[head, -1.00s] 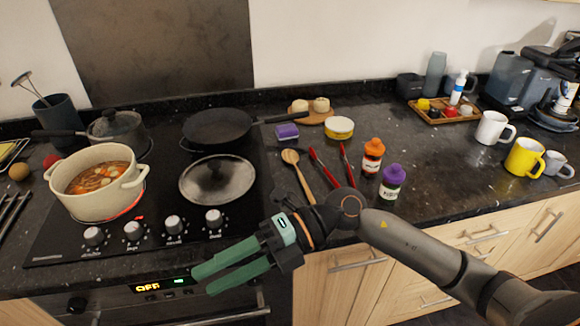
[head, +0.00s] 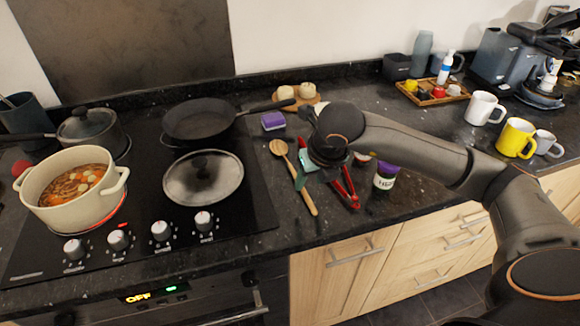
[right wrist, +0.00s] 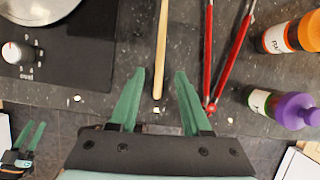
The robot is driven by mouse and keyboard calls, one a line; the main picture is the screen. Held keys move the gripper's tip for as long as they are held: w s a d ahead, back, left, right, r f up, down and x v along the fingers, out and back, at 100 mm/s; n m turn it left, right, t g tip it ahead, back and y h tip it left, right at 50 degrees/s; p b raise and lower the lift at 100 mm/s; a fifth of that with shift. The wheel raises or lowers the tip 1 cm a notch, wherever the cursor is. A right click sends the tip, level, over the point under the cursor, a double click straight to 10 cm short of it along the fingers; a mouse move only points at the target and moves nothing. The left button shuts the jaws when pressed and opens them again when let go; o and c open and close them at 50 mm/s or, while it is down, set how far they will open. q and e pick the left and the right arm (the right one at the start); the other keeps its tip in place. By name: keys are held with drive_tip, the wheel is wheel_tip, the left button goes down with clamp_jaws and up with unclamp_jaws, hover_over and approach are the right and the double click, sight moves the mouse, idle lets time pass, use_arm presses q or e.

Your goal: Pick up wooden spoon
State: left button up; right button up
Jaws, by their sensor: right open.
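The wooden spoon (head: 306,196) lies on the dark granite counter just right of the hob, its bowl toward the back and its handle toward the front edge. My right gripper (head: 318,178) points down over the counter, beside the spoon in the head view. In the right wrist view its green fingers (right wrist: 160,76) are spread and empty. The spoon's handle (right wrist: 160,50) runs between them in that picture; the height gap is hard to tell. My left gripper (right wrist: 28,135) shows at the lower left of the right wrist view, fingers apart, away from the spoon.
Red tongs (right wrist: 208,55) lie right of the spoon, partly hidden by my arm in the head view. An orange-capped bottle (right wrist: 290,35) and a purple-capped bottle (right wrist: 285,107) stand farther right. The hob with a lid (head: 203,178) and a soup pot (head: 85,205) is to the left.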

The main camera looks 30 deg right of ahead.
sight(304, 190)
drive_tip(key=p+x, duration=0.1)
drive_tip(key=x, duration=0.4)
drive_tip(key=shift+w+f, duration=0.25)
drive_tip(key=shift+w, duration=0.05)
clamp_jaws()
idle(0.4)
